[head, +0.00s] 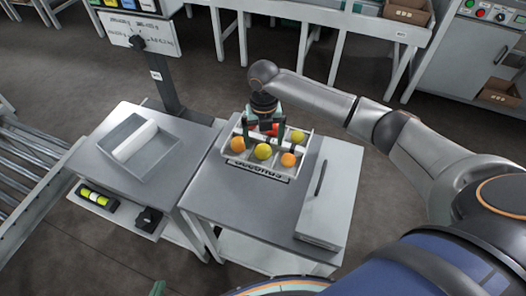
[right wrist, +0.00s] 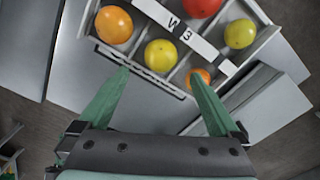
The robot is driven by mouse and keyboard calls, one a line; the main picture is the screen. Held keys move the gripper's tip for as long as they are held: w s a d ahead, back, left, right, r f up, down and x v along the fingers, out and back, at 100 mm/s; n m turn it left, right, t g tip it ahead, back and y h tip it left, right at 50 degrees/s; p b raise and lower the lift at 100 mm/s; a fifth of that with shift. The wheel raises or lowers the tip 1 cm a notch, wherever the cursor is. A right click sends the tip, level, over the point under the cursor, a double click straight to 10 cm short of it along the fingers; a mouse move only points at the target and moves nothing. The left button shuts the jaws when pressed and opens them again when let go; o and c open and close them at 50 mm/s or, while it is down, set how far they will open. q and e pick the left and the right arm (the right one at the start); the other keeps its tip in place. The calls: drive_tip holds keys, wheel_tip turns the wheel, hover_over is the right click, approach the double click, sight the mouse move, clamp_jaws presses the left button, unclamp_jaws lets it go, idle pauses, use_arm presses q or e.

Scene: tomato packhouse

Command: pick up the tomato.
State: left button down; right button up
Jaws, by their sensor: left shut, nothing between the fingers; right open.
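A white divided crate (head: 227,156) on the middle table holds several tomatoes. A red tomato (right wrist: 203,5) is cut by the top edge of the right wrist view; in the head view my gripper partly hides it. An orange tomato (head: 237,144), a yellow one (head: 263,151) and another orange one (head: 288,159) sit along the front. A yellow-green tomato (head: 297,136) is at the right. My right gripper (right wrist: 160,82) is open and empty, over the crate, with its fingers pointing at it. My left gripper (head: 158,288) barely shows at the bottom edge, shut and empty.
A white strip marked "W 3" (right wrist: 178,30) crosses the crate. A grey lidded case (head: 326,195) lies right of it on the table (head: 210,205).

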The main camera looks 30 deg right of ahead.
sight(263, 148)
drive_tip(key=f, duration=0.5)
drive_tip(key=shift+w+d+f+b, duration=0.15)
drive_tip(key=shift+w+b, duration=0.1)
drive_tip(key=shift+b, duration=0.15)
drive_tip(key=c, duration=1)
